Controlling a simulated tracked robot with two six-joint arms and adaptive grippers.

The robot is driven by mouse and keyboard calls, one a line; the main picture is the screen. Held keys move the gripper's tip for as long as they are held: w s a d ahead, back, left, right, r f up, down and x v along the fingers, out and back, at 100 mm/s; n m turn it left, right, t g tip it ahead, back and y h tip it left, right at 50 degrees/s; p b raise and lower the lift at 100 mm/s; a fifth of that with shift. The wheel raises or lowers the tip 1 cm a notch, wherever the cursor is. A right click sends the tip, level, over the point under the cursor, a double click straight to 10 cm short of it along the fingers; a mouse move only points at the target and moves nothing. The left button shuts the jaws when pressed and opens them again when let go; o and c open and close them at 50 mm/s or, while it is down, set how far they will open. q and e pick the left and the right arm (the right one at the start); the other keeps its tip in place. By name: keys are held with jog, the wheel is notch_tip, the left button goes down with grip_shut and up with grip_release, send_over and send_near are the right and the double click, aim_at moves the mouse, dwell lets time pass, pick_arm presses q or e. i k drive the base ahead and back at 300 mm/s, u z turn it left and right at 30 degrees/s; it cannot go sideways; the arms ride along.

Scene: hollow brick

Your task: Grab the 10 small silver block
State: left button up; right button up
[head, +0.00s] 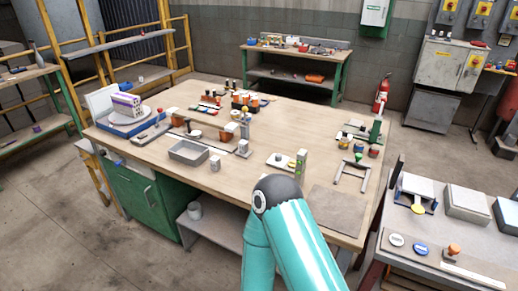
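A small silver-grey block (215,163) stands on the wooden workbench (260,181), just right of a shallow grey metal tray (188,152). A second small grey piece (243,148) stands further right; whether it is a block of the same kind is too small to tell. No marking can be read on either. A teal arm link of mine with a dark joint rises from the bottom edge, in front of the bench's near edge, and hides part of it. Neither of my grippers shows, so their distance to the block cannot be seen.
A blue-white scale-like device (122,115) carries a purple-white box at the bench's left. Orange and dark pieces fill the back middle. A green post (301,164) stands right of centre. A flat brown mat (337,211) lies front right. Another table (440,236) stands at the right.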

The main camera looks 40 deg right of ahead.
aim_at(244, 149)
jog(key=z, duration=0.7)
jog(key=i, duration=1)
